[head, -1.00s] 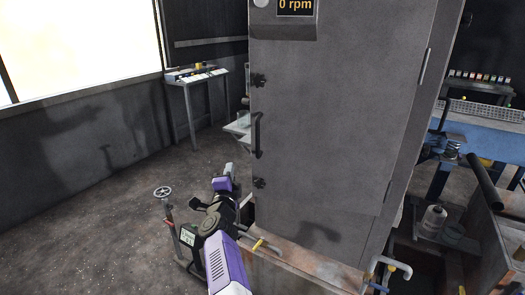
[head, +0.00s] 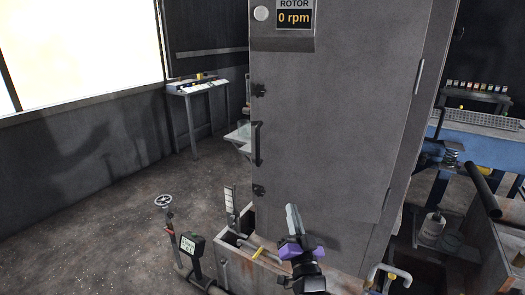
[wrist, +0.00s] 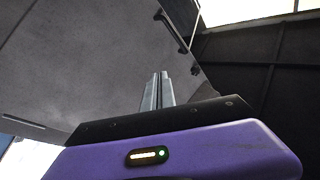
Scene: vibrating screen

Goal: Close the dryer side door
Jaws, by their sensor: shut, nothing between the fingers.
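The dryer side door (head: 330,140) is a large grey panel on the tall grey cabinet, with a dark vertical handle (head: 257,143) near its left edge and dark latches above and below it. The door looks flush with the cabinet, but I cannot tell whether it is fully shut. My gripper (head: 291,215) is in front of the door's lower part, fingers together and empty, pointing up. In the wrist view its fingers (wrist: 156,90) stand together before the grey panel (wrist: 90,60), and the handle (wrist: 172,30) shows beyond them. I cannot tell whether they touch it.
A rotor display (head: 294,17) reads 0 rpm at the top. A handwheel (head: 163,200) and a small meter (head: 190,246) stand at lower left. A side table (head: 197,87) is by the wall. Pipes (head: 390,275) are at lower right. The left floor is open.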

